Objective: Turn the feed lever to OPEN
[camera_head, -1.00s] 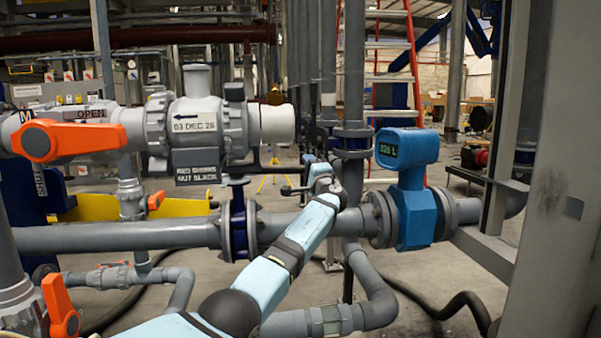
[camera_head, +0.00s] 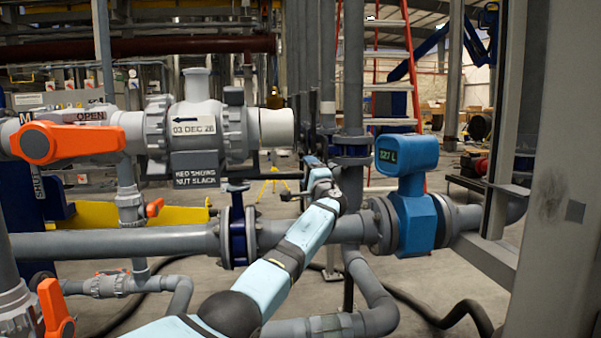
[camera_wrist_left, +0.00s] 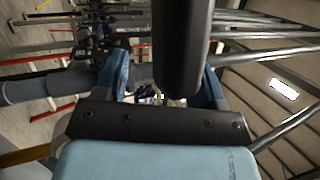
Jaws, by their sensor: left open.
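A large orange lever (camera_head: 70,142) lies level on the grey valve at the left, below an OPEN label (camera_head: 90,115); a SHUT label (camera_head: 38,187) stands lower. A blue flanged valve (camera_head: 237,232) sits in the main pipe. No label naming the feed is readable. My left gripper (camera_head: 313,162) is beyond the main pipe, right of the blue valve, well away from the orange lever. The left wrist view shows its two blue fingers (camera_wrist_left: 163,90) apart. A thick dark bar (camera_wrist_left: 180,45) reaches between or in front of them; contact cannot be told. My right gripper is out of view.
A blue flow meter (camera_head: 412,205) stands right of my left forearm. A smaller orange handle (camera_head: 55,310) is at lower left. A grey post (camera_head: 555,180) blocks the right side.

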